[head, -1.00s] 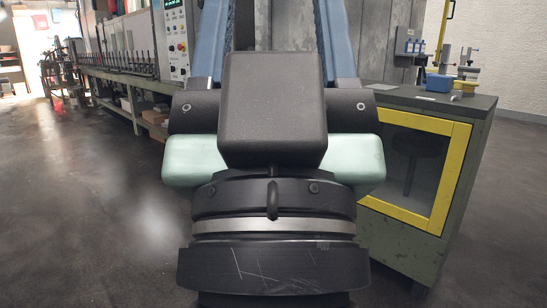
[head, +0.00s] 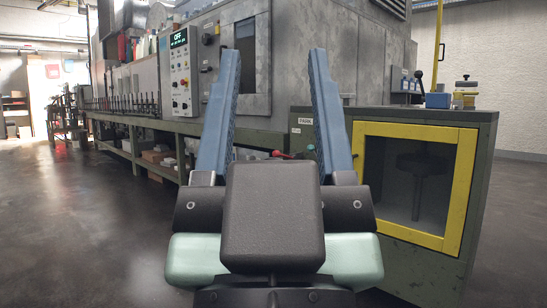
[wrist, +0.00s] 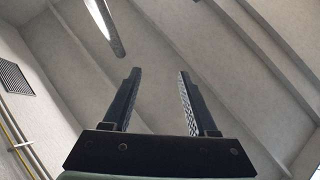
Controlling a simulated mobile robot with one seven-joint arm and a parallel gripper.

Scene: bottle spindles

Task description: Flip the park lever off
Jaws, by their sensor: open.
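A white PARK label (head: 305,121) is on the green side of the cabinet, in the head view. A small red knob or handle (head: 279,154) shows low between my fingers, just left of that label. It may be the park lever, but my gripper body hides what is below it, so its position cannot be told. My gripper (head: 274,52) points upward with its two blue fingers wide apart and nothing between them. In the wrist view my gripper (wrist: 158,72) is also open and empty, facing the ceiling.
The green cabinet (head: 484,190) with a yellow-framed window stands at right, with small tools on top. A grey machine with a control panel (head: 181,70) reading OFF stands behind, beside a long bench of spindles (head: 130,103). Dark floor (head: 80,220) at left is clear.

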